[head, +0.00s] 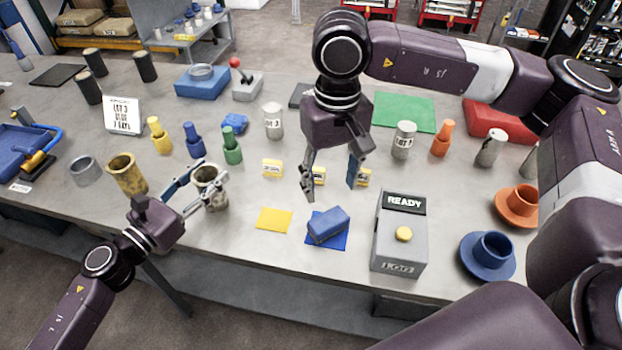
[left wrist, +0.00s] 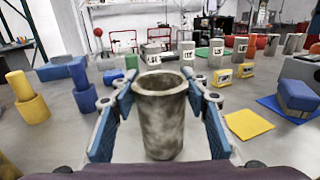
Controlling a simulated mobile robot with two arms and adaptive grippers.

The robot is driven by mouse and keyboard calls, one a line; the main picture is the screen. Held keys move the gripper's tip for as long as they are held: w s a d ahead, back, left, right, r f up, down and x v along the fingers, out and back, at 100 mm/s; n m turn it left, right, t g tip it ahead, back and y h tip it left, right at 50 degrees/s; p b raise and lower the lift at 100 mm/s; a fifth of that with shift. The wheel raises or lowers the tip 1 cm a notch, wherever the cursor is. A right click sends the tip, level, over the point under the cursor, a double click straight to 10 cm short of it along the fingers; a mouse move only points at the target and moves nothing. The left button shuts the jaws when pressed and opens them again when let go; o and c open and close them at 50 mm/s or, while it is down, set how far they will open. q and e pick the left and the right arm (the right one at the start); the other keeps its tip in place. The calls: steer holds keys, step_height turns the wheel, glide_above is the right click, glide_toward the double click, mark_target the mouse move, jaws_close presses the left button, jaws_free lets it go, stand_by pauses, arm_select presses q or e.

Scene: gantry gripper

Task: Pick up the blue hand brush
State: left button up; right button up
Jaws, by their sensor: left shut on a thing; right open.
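My left gripper (head: 207,191) is shut on a grey-brown mottled cup (head: 210,188), which stands upright between the finger pads in the left wrist view (left wrist: 160,120). My right gripper (head: 331,182) is open and empty, pointing down over the middle of the table, behind the blue block (head: 328,222). That block lies on a blue square (head: 335,241) near the front edge. A blue curved handle (head: 50,143) shows at the far left beside a blue tray (head: 12,152). I cannot tell for sure which blue thing is the hand brush.
A grey READY box (head: 400,240) with a yellow button stands right of the blue block. A blue cup and saucer (head: 488,257) are further right. Small yellow boxes (head: 272,168) stand near the right gripper. A yellow square (head: 273,220) lies flat with bare table around it.

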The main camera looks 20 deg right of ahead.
steer(key=m, duration=0.6)
steer(key=n, duration=2.6)
glide_above(329, 218)
steer(key=f, duration=0.6)
steer(key=shift+s+f, duration=0.3)
steer(key=shift+f, duration=0.1)
steer(key=f, duration=0.6)
steer(key=shift+w+f, duration=0.25)
